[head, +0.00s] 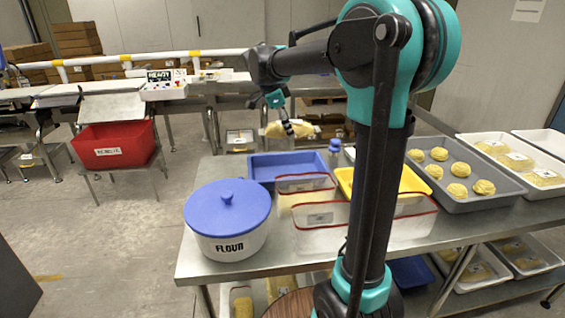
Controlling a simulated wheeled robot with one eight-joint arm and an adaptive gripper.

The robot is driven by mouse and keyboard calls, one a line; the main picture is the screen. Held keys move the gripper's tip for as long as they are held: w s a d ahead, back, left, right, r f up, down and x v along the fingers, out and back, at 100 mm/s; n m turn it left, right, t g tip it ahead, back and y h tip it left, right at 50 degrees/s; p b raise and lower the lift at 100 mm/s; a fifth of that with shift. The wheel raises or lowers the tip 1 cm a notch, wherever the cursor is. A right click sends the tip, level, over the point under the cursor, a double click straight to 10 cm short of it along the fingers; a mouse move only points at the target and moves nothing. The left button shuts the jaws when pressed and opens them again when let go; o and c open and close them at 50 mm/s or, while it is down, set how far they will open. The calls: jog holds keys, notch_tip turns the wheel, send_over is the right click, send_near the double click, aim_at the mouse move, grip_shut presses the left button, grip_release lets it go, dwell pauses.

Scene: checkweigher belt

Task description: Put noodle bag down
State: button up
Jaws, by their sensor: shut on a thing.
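My gripper (287,127) is beyond the steel table's far edge, pointing down. It is shut on the noodle bag (273,131), a pale yellow bag that hangs near the jaws. The bag is small in view and partly covered by the fingers. More yellowish material shows just right of it, and I cannot tell whether it is the same bag.
The steel table (200,268) holds a flour tub (229,238), a blue tray (262,168), red-rimmed clear containers (310,232), a yellow tray (411,181) and a grey dough tray (422,162). A red bin (112,140) stands by the conveyor (180,103). Floor between is clear.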

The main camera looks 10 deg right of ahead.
notch_tip(320, 180, down, 13)
jog(key=shift+r, duration=0.2)
dwell(0.3)
jog(key=shift+f, duration=0.1)
jog(key=shift+f, duration=0.3)
jog(key=shift+f, duration=0.2)
jog(key=o, duration=1.4)
jog(key=shift+r, duration=0.1)
